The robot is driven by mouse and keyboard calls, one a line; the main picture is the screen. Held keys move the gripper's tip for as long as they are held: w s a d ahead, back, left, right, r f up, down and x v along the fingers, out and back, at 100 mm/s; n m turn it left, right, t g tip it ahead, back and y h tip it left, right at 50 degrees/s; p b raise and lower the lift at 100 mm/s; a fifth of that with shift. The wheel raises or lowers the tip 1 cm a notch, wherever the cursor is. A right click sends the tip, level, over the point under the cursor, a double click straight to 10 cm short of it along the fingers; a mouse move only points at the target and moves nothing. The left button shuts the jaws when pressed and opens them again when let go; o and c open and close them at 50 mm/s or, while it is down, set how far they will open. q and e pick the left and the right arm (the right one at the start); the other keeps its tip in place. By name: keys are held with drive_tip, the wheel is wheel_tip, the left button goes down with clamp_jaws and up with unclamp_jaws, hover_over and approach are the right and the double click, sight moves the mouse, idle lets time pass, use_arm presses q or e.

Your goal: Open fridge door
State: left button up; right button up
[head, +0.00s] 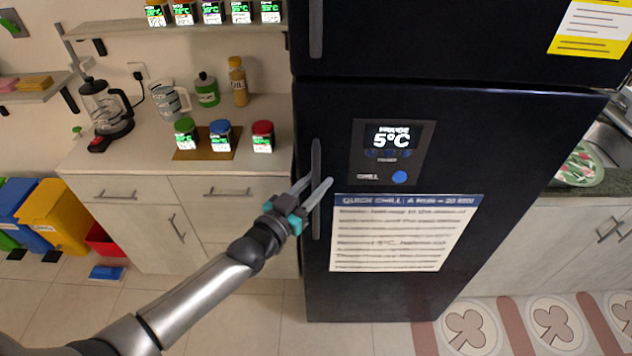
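The black fridge (480,140) stands upright in the middle of the head view, and its lower door is shut. The door's long vertical handle (316,155) is on its left edge. My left gripper (319,181) is at the handle, about halfway down it. Its two grey fingers are spread apart, and the handle shows between them from this angle. I cannot tell whether either finger touches it. The fingers cover part of the handle. My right gripper is not in view.
A display panel (390,152) and a paper notice (405,235) are on the door. A counter (100,165) with spice dispensers, bottles and a coffee maker (105,108) is on the left. The floor (265,315) before the fridge is clear.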

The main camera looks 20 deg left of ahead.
use_arm(q)
drive_tip(key=shift+w, duration=0.1)
drive_tip(key=shift+c, duration=0.2)
clamp_jaws()
idle(1.3)
